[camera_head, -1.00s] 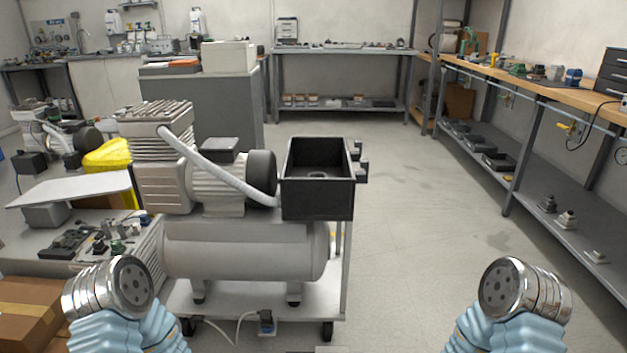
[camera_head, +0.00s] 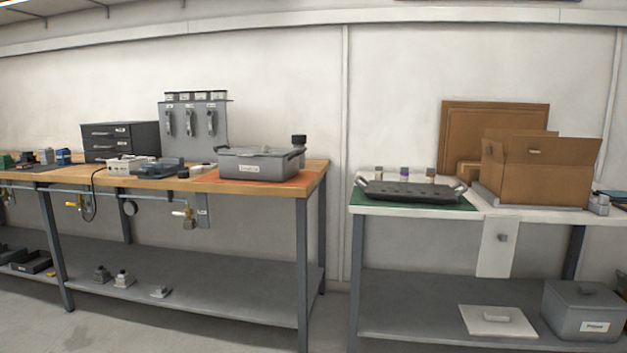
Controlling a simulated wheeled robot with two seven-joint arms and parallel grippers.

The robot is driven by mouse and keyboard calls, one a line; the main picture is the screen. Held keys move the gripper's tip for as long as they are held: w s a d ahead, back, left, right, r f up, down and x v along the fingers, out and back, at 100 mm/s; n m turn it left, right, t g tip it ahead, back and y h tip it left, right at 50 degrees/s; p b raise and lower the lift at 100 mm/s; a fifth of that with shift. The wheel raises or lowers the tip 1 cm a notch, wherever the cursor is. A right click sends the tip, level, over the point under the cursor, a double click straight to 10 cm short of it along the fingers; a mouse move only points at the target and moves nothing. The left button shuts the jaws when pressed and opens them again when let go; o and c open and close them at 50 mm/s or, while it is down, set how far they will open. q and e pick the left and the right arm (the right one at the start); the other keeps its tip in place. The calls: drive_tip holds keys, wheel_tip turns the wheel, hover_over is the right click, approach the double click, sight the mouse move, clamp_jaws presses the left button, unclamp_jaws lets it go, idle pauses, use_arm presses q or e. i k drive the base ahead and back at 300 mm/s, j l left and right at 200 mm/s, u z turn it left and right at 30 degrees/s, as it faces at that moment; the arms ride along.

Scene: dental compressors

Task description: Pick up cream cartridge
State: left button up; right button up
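Three small upright cartridge-like cylinders stand in a row at a dark tray (camera_head: 410,191) on the right-hand table. The left cylinder (camera_head: 378,173) is pale with a brownish top. The middle cylinder (camera_head: 404,173) is pale with a purple band. The right cylinder (camera_head: 430,175) has a brownish-grey top over a pale part. They are too small to tell surely which is the cream cartridge. Their lower ends are partly hidden by the tray. Neither of my grippers is in view.
The tray lies on a green mat (camera_head: 468,207). An open cardboard box (camera_head: 535,173) stands to its right. A wooden bench (camera_head: 318,176) on the left holds a grey lidded case (camera_head: 258,163) and black drawers (camera_head: 119,141). A gap separates the two tables.

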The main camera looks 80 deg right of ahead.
sight(378, 171)
drive_tip(key=l+z, duration=0.1)
drive_tip(key=z, duration=2.9)
